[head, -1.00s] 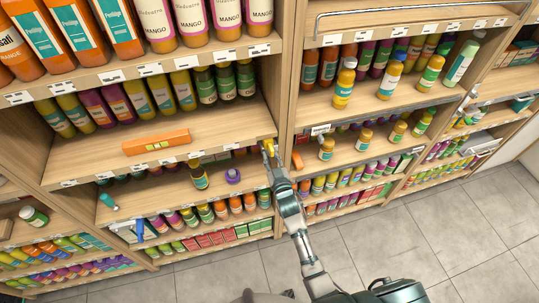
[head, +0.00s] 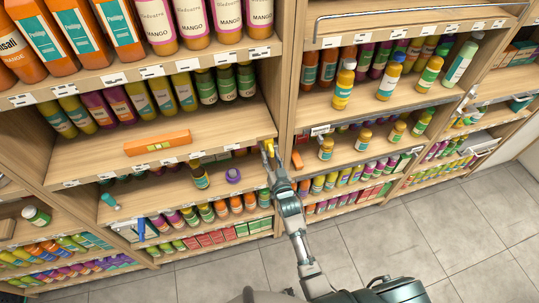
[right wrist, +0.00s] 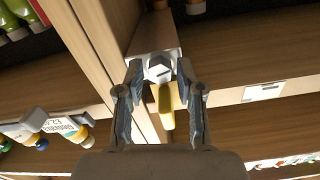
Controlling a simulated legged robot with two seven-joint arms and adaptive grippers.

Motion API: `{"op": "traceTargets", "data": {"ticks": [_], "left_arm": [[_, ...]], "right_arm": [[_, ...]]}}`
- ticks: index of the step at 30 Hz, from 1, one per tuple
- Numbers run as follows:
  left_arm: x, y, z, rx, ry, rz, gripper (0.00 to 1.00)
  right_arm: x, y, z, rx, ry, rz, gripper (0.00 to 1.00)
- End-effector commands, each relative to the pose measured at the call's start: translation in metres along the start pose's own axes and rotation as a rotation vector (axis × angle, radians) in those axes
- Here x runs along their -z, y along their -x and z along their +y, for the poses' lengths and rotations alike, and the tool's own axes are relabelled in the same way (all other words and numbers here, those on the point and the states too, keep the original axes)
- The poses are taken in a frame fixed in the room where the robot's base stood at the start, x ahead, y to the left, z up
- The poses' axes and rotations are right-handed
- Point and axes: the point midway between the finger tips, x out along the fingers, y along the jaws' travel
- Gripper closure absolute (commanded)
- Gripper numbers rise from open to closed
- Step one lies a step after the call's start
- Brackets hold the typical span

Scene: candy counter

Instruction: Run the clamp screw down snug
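The clamp screw shows in the right wrist view as a grey faceted head (right wrist: 158,70) with a yellow bar (right wrist: 166,108) below it, at a wooden upright. In the head view a small yellow part (head: 269,146) shows there, at the upright's front edge. My right gripper (head: 269,158) is at this part; in the right wrist view its two fingers (right wrist: 160,76) stand on either side of the grey head. Whether both fingertips press on it I cannot tell. The screw's lower end is hidden. My left gripper is not in view.
An orange box (head: 157,142) lies on the shelf left of the upright. A dark bottle (head: 200,177) and a purple-capped item (head: 233,175) stand below it. An orange object (head: 297,160) is just right of my gripper. Stocked shelves surround it; the tiled floor (head: 400,240) is clear.

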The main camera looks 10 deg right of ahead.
Motion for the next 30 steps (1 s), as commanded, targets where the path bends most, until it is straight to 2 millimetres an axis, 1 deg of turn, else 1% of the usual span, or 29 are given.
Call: {"op": "traceTargets", "data": {"ticks": [6, 15, 19, 30], "left_arm": [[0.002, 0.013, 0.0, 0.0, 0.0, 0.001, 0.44], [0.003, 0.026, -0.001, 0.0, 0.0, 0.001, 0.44], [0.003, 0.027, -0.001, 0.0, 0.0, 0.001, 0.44], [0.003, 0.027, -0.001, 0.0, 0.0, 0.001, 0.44]], "right_arm": [[0.002, 0.019, 0.0, 0.0, 0.0, -0.003, 0.63], [0.002, 0.043, 0.0, 0.0, 0.001, -0.001, 0.63], [0.001, 0.048, 0.0, 0.0, 0.001, 0.0, 0.63], [0.0, 0.048, 0.0, 0.0, 0.001, 0.0, 0.63]]}}
